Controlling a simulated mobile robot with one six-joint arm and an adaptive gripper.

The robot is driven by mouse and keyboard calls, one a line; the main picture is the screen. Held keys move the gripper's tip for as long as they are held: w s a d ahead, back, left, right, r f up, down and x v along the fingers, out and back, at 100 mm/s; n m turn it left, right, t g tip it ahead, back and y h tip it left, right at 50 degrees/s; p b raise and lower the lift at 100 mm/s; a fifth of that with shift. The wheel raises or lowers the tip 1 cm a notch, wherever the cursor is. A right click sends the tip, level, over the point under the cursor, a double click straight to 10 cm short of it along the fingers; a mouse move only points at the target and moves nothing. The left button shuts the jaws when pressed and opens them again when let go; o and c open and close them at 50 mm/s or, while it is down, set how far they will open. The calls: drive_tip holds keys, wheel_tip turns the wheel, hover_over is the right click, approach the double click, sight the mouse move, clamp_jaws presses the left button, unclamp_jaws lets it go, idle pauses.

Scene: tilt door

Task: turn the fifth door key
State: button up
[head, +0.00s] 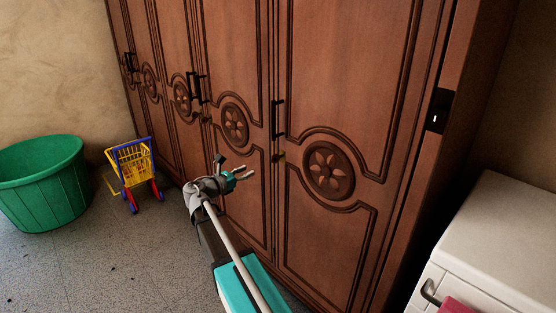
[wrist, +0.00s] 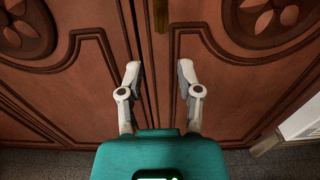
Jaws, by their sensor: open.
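The brown wooden wardrobe has several carved doors. Its rightmost door (head: 345,80), seen in the head view, has a dark handle (head: 278,118) on its left edge. A small brass-coloured key (head: 281,157) is below that handle. My gripper (head: 245,174) is open and empty, in front of the doors, left of the key and a little lower in the head view. In the wrist view my gripper (wrist: 159,73) faces the seam between two doors.
A white cabinet (head: 500,230) with a pink cloth (head: 456,305) stands at the lower right. A green tub (head: 45,190) and a yellow toy cart (head: 133,165) stand at the left. Grey floor (head: 110,260) is free at the lower left.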

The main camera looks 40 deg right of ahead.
sight(275, 158)
drive_tip(key=d, duration=0.9)
drive_tip(key=w+d, duration=0.1)
drive_tip(key=d, duration=0.3)
drive_tip(key=shift+d, duration=0.35)
